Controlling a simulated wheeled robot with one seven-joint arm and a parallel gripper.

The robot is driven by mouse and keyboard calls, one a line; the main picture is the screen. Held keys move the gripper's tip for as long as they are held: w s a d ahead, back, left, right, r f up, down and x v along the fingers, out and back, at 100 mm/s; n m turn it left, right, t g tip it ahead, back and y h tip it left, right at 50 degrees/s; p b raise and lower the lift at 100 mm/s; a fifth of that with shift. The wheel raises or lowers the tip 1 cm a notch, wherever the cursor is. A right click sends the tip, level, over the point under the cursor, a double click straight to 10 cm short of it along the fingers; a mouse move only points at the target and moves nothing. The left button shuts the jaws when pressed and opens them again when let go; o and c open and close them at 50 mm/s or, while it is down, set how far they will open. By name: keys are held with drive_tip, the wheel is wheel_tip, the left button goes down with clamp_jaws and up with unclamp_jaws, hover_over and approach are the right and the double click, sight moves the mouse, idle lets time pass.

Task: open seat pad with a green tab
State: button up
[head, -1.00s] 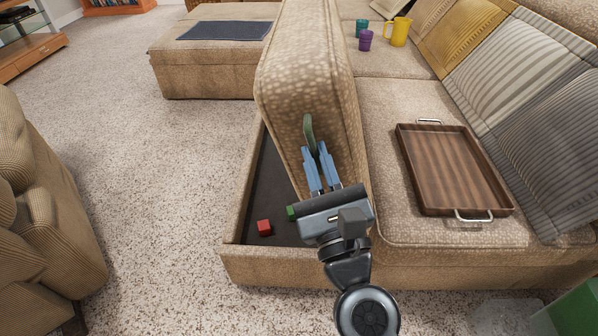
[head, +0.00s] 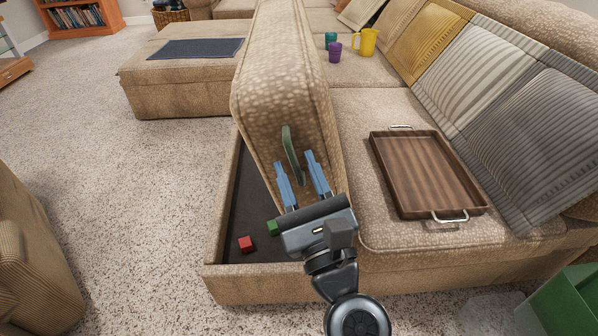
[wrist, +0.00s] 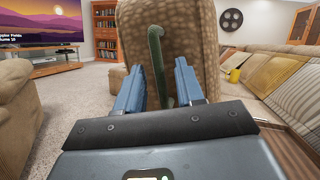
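The seat pad (head: 277,85) stands raised on edge, nearly upright, above an open storage box (head: 213,250) in the sofa. Its green tab (head: 292,155) sticks out from the side facing me. My gripper (head: 297,164) is open, with its blue fingers apart, just short of the tab. In the wrist view the tab (wrist: 158,60) rises between and beyond the two fingers, which do not touch it. The seat pad (wrist: 195,50) fills the middle of that view behind the tab.
A red cube (head: 246,244) and a green cube (head: 273,227) lie in the box. A wooden tray (head: 425,175) sits on the seat to the right, with cups and a yellow pitcher (head: 366,42) farther back. A green bin (head: 570,305) is at the lower right. Carpet is clear at left.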

drive_tip(key=b+v, duration=0.3)
drive_tip(key=v, duration=0.5)
idle(0.4)
